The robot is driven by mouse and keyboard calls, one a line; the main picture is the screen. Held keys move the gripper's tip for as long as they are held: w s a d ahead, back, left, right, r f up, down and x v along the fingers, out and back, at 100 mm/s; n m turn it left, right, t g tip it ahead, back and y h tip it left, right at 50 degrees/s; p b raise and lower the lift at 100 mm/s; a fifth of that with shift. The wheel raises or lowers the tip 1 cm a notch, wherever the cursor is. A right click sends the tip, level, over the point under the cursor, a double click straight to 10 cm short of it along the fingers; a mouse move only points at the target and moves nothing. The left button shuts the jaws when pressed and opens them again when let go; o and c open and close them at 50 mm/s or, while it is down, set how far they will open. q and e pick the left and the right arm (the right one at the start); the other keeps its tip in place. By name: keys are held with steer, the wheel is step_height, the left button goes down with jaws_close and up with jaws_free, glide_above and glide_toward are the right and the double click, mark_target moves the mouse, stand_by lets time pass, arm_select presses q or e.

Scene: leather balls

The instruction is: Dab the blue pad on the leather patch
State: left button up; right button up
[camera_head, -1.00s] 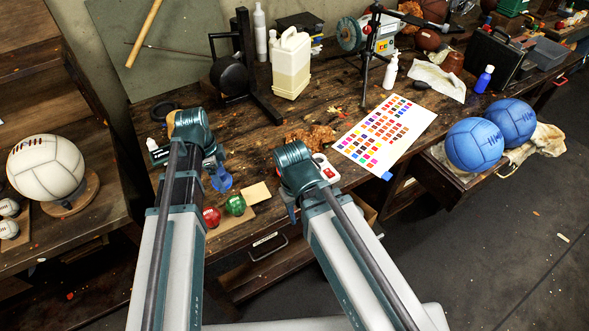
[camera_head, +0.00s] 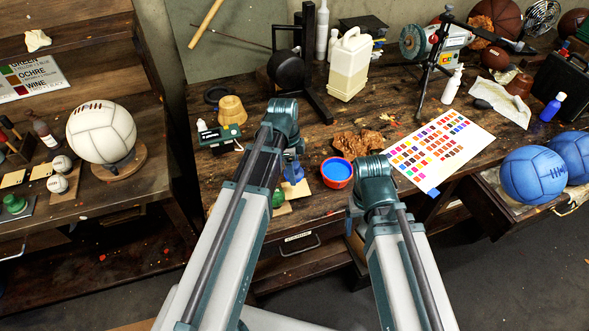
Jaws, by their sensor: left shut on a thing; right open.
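My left gripper (camera_head: 288,160) is shut on the blue pad (camera_head: 293,173), which points down above the workbench. A pale tan square (camera_head: 298,190), which looks like the leather patch, shows just below the pad. Its far part is hidden by the pad, and I cannot tell whether they touch. A green pad (camera_head: 278,198) is partly hidden behind my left arm. A red bowl of blue paint (camera_head: 337,172) stands just right of the patch. My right gripper (camera_head: 351,218) is at the bench's front edge, right of the bowl, its fingers mostly hidden; it is open.
A ragged brown leather scrap (camera_head: 357,143) lies behind the bowl. A colour chart (camera_head: 440,150) covers the bench to the right. A tan tub (camera_head: 232,110) and green box (camera_head: 219,136) stand left. Blue balls (camera_head: 533,175) rest in an open drawer at right.

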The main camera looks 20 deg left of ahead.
mark_target(294, 188)
arm_select(q)
steer(key=shift+f+b, duration=2.4)
steer(key=shift+f, duration=0.3)
steer(key=shift+f+b, duration=0.35)
steer(key=shift+b, duration=0.05)
stand_by(4.9)
